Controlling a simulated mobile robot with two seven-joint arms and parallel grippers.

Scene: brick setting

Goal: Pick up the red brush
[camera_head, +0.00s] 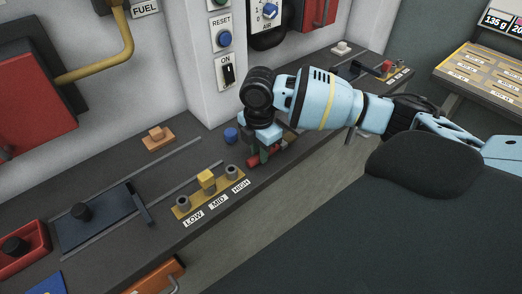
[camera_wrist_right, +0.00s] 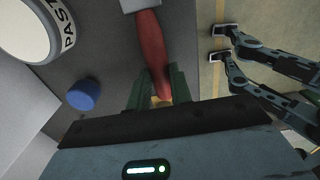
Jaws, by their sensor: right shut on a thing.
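The red brush (camera_wrist_right: 150,50) shows in the right wrist view as a long red handle with a grey part at its top end. My right gripper (camera_wrist_right: 157,88) has its green fingers on both sides of the handle's lower end and is shut on it. In the head view the right gripper (camera_head: 264,150) points down at the bench, and a little of the red brush (camera_head: 253,161) shows by its fingers. The gripper hides most of the brush there. I cannot tell whether the brush touches the bench. My left gripper cannot be made out.
A blue cap (camera_head: 231,135) stands close left of the gripper. A yellow LOW/MID/HIGH holder (camera_head: 212,194) is in front. A white round container (camera_wrist_right: 28,28) is in the right wrist view. A wall with switches (camera_head: 228,75) rises behind the dark bench (camera_head: 185,170).

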